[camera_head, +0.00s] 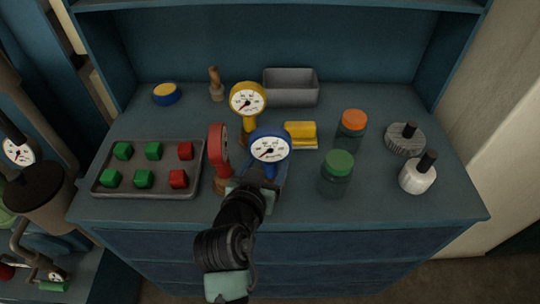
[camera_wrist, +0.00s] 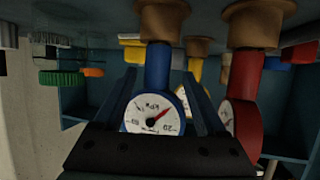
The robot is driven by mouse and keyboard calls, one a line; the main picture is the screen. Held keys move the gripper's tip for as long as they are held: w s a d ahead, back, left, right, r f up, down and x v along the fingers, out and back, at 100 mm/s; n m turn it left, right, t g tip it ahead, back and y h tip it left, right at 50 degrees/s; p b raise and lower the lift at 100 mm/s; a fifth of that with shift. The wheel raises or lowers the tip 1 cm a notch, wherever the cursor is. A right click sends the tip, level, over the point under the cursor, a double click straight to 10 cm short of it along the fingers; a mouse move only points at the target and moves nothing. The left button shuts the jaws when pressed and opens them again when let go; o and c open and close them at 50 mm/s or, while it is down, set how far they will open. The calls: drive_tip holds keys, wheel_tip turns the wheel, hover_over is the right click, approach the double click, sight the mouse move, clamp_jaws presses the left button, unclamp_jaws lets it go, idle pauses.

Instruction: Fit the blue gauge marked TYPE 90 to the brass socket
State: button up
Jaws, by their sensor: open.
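The blue gauge (camera_head: 270,147) stands upright on the cabinet top, its white dial facing up toward the head camera. Its TYPE marking is too small to read. In the wrist view, which looks upside down, the blue gauge (camera_wrist: 156,68) rises from a brown stand (camera_wrist: 162,18). My gripper (camera_wrist: 160,80) is open, one finger on each side of the blue gauge; I cannot tell whether either finger touches it. In the head view my gripper (camera_head: 258,184) is low in front of the gauge and hides its base. I cannot make out the brass socket for certain.
A red gauge (camera_head: 218,148) stands close left of the blue one, a yellow gauge (camera_head: 248,101) behind. A tray (camera_head: 151,193) of green and red blocks lies left. Green-lidded (camera_head: 337,180) and orange-lidded (camera_head: 351,128) jars stand right. A grey bin (camera_head: 290,92) sits behind. Pipework fills the far left.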

sight(273, 155)
drive_tip(key=x, duration=0.5)
drive_tip(key=shift+d, duration=0.2)
drive_tip(key=shift+s, duration=0.1)
clamp_jaws()
drive_tip(key=shift+r, duration=0.15)
